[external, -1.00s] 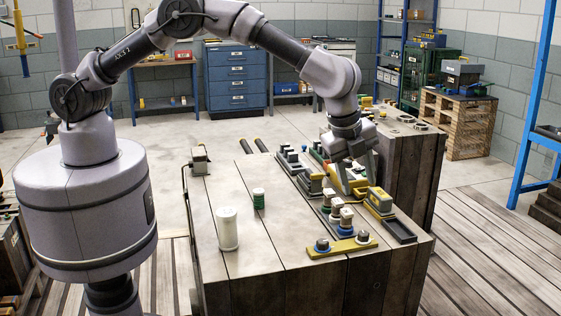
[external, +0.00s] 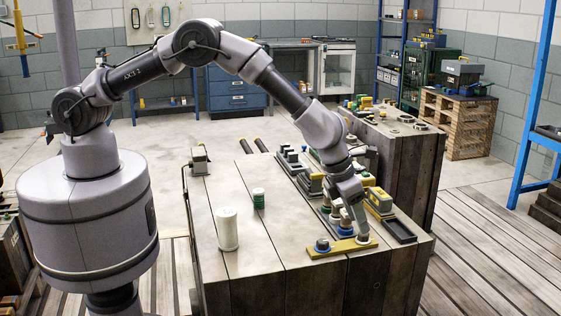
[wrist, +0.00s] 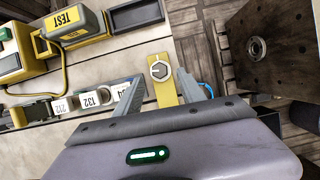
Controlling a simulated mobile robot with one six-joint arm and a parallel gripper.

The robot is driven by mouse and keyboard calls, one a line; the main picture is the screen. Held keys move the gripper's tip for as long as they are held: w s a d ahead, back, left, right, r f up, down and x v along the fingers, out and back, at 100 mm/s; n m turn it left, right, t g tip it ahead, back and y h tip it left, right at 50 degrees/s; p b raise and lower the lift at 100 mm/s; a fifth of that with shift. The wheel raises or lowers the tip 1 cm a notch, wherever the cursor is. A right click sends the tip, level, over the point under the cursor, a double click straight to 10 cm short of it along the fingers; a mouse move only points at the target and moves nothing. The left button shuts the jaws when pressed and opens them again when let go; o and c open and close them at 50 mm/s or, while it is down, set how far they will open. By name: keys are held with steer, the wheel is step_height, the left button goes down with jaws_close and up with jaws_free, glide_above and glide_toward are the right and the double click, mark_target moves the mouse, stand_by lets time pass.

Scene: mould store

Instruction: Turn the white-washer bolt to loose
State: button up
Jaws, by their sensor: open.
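The white-washer bolt (wrist: 159,71) has a grey hex head with a pale ring around it. It stands at the end of a yellow bar (wrist: 166,96) in the wrist view. In the external view the bolt (external: 363,240) is at the right end of the bar (external: 340,249), partly hidden by my gripper. My gripper (wrist: 161,76) is open, with one finger on each side of the white-washer bolt. Contact cannot be told.
White-topped posts with number labels (wrist: 91,99) stand close to my left finger. A yellow-and-grey TEST box (wrist: 72,25) and a dark tray (wrist: 137,14) are beyond. A white cylinder (external: 228,229) and green spool (external: 259,199) stand on the bench's clearer left part.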

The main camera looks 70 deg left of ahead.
steer(key=b+x, duration=0.1)
steer(key=x, duration=0.3)
steer(key=shift+w+f, duration=0.1)
steer(key=shift+f, duration=0.05)
jaws_close()
